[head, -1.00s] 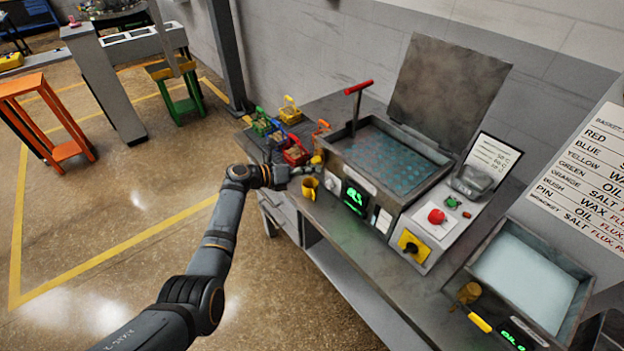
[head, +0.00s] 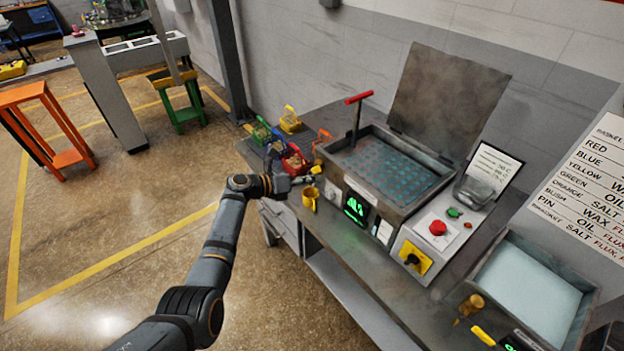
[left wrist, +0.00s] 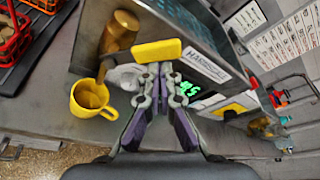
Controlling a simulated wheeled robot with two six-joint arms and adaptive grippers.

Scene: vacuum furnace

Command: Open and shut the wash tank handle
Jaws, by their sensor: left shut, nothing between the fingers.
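The wash tank (head: 425,187) is an open metal basin with blue-green liquid, on the bench in the head view. A brass fitting (left wrist: 120,31) with a yellow handle (left wrist: 157,50) is on its near left corner. In the head view the yellow handle (head: 316,169) is small. The handle lies level across the left wrist view. My left gripper (left wrist: 158,70) is shut and empty, its fingertips right at the handle's near side. I cannot tell whether they touch it. The gripper also shows small in the head view (head: 305,179). My right gripper is not in view.
A yellow mug (head: 309,198) stands below the fitting, close to my left gripper. Coloured baskets (head: 293,160) stand to the left. A red-topped T-bar (head: 358,97) rises from the basin. A second tank (head: 528,285) stands at the right with its own yellow lever (head: 483,336).

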